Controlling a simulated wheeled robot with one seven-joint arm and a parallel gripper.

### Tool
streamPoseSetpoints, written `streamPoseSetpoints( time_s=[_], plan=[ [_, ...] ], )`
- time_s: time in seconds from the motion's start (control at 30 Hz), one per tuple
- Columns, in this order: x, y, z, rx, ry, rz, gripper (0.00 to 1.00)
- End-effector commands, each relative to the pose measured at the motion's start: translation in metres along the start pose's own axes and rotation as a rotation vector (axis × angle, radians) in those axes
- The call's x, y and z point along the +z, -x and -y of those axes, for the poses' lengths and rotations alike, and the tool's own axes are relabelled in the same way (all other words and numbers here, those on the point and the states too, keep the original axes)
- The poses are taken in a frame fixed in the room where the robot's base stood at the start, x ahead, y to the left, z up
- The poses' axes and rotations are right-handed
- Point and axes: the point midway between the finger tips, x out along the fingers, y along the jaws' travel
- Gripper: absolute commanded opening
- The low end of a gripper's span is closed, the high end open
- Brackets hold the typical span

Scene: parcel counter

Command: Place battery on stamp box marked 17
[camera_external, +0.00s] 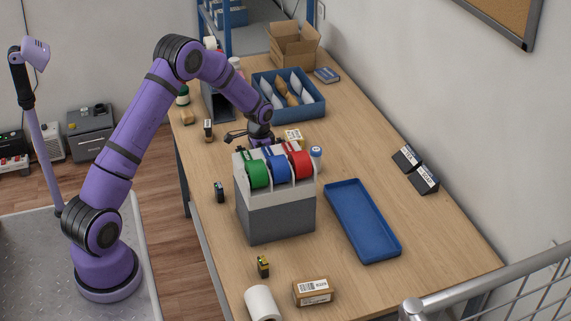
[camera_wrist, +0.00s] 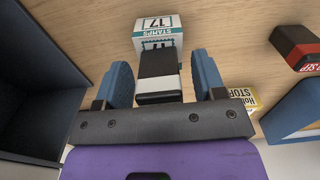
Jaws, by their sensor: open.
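The stamp box marked 17 (camera_wrist: 156,24) is white and teal and sits on the wooden counter at the top of the wrist view. A black and white block that looks like the battery (camera_wrist: 158,70) lies between my fingers and overlaps the lower part of the box in that view. I cannot tell whether it rests on the box. My gripper (camera_wrist: 163,80) is open, with one blue finger on each side of the block and gaps visible. In the external view, my gripper (camera_external: 262,140) is low behind the tape dispenser; the block and the box are hidden there.
The tape dispenser (camera_external: 275,210) with green, blue and red rolls stands in front of my gripper. A dark open box (camera_wrist: 35,75) is close on the left. An empty blue tray (camera_external: 365,220) lies to the right.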

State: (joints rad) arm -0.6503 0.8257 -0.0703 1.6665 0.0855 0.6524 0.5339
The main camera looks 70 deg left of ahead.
Motion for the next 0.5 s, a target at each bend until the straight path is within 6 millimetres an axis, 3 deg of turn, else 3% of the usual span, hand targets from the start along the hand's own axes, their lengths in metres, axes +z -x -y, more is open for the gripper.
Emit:
streamPoseSetpoints(
  time_s=[0.17, 0.5],
  plan=[
    [0.0, 0.015, 0.0, -0.001, 0.0, -0.001, 0.64],
    [0.0, 0.08, 0.0, -0.002, 0.0, -0.003, 0.64]
  ],
)
